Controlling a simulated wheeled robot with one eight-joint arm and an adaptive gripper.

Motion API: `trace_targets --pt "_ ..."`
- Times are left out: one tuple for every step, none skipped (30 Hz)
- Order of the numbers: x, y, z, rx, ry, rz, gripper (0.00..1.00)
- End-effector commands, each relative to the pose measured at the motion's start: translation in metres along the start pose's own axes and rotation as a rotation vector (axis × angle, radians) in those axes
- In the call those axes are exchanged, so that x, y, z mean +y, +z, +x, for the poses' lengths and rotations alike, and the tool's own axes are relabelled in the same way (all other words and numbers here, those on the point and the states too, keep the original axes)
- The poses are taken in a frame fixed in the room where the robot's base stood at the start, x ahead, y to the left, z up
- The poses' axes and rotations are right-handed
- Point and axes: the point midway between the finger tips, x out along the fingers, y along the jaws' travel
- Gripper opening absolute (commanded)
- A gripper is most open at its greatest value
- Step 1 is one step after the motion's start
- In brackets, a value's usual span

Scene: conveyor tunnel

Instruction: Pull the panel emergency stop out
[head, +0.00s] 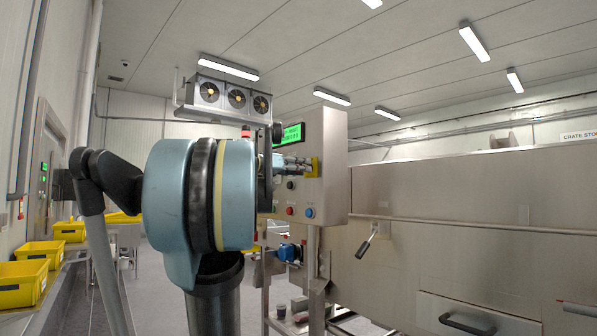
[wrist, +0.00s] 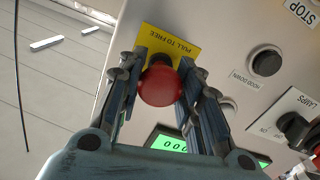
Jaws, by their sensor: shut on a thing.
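The panel emergency stop is a red mushroom button (wrist: 160,87) in front of a yellow plate (wrist: 172,45) marked "PULL TO FREE". My gripper (wrist: 165,64) is shut on the button, with one finger on each side of its red head. In the head view my gripper (head: 303,163) reaches the yellow plate (head: 316,167) on the steel control panel (head: 331,190). The button itself is hidden there behind the fingers and arm.
A green display (head: 292,134), a red button (head: 290,210) and a blue button (head: 309,212) are on the panel around my gripper. In the wrist view a black "HOOD DOWN" button (wrist: 266,61) and a "LAMPS" switch (wrist: 294,126) lie to the right. The steel tunnel housing (head: 450,230) stands right of the panel.

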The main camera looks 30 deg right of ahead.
Motion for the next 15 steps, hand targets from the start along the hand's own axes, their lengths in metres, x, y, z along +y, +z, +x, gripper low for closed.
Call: trace_targets --pt "-0.0024 -0.0002 -0.0045 0.001 -0.007 0.000 0.00" --pt "-0.0024 -0.0002 -0.0067 0.001 -0.007 0.000 0.00" --pt "-0.0021 -0.0001 -0.0092 0.001 -0.006 0.000 0.00" --pt "-0.0022 -0.0001 -0.0109 0.001 -0.006 0.000 0.00" --pt "-0.0022 -0.0001 -0.0120 0.001 -0.006 0.000 0.00" --pt "-0.0023 -0.0001 -0.0129 0.001 -0.007 0.000 0.00" --pt "-0.0022 0.0000 -0.0131 0.000 -0.006 0.000 0.00" --pt "-0.0022 0.0000 -0.0130 0.000 -0.006 0.000 0.00" --pt "-0.0023 0.0001 -0.0130 0.000 -0.006 0.000 0.00" --pt "-0.0023 0.0002 -0.0130 0.000 -0.006 0.000 0.00" --pt "-0.0023 0.0002 -0.0131 0.000 -0.007 0.000 0.00" --pt "-0.0023 0.0003 -0.0131 0.000 -0.007 0.000 0.00" --pt "-0.0024 0.0003 -0.0131 0.000 -0.007 0.000 0.00" --pt "-0.0024 0.0004 -0.0132 0.000 -0.007 0.000 0.39" --pt "-0.0023 0.0005 -0.0132 0.000 -0.007 0.001 0.48"
